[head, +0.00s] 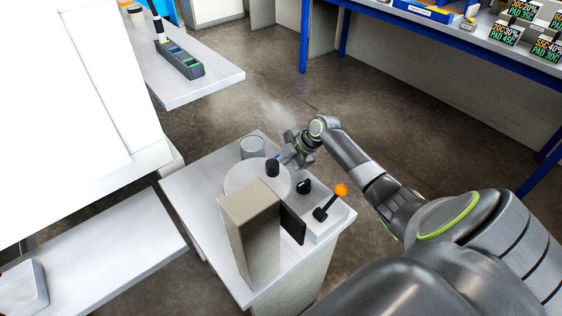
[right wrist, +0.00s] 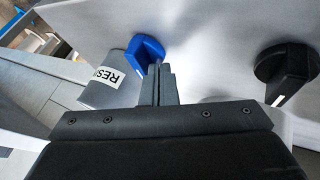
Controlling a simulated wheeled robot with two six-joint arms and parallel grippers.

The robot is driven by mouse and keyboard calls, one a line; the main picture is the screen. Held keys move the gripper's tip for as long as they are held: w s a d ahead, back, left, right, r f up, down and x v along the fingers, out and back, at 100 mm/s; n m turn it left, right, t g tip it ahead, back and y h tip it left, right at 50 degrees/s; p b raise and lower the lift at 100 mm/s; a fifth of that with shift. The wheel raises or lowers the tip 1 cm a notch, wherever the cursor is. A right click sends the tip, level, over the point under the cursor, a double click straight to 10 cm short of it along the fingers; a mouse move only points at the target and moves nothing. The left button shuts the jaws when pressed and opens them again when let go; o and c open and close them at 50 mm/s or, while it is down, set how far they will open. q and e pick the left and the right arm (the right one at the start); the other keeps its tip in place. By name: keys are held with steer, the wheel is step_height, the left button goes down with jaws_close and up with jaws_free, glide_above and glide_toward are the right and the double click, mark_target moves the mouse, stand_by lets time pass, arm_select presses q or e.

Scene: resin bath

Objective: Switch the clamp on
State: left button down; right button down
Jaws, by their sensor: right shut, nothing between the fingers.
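My right gripper (head: 284,158) is at the far side of the small white-topped stand, and its arm reaches in from the right. In the right wrist view its two fingers (right wrist: 160,72) are shut together and empty. The fingertips are right beside a blue knob (right wrist: 148,48); I cannot tell whether they touch it. A black knob (right wrist: 288,70) with a white pointer line is to the right of the fingers. In the head view a black knob (head: 304,186) and an orange-ball lever (head: 341,190) are on the stand's right side. No clamp label is readable. My left gripper is not in view.
The stand also holds a beige upright box (head: 250,235), a round grey plate (head: 240,182) and a grey can (head: 252,147); its label starts "RES" in the wrist view. A white side table (head: 205,85) with a tray stands at upper left. Open floor lies behind.

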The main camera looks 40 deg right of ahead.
stand_by(0.3)
steer(key=shift+a+m+p, duration=0.1)
steer(key=shift+m+p, duration=0.3)
steer(key=shift+a+r+m+t+h+p, duration=0.1)
steer(key=shift+a+m+t+h+p, duration=0.1)
steer(key=shift+m+t+h+p, duration=0.35)
steer(key=m+h+p, duration=0.1)
steer(key=p, duration=0.1)
steer(key=a+m+p, duration=0.1)
steer(key=m, duration=0.1)
steer(key=shift+w+r+t+h+p, duration=0.1)
steer(key=shift+r+t+h+p, duration=0.05)
steer(key=shift+t+h+p, duration=0.15)
steer(key=shift+w+a+m+h+p, duration=0.15)
steer(key=shift+m+h+p, duration=0.35)
steer(key=shift+m, duration=0.25)
steer(key=shift+w+a+f, duration=0.15)
steer(key=shift+f, duration=0.05)
stand_by(0.8)
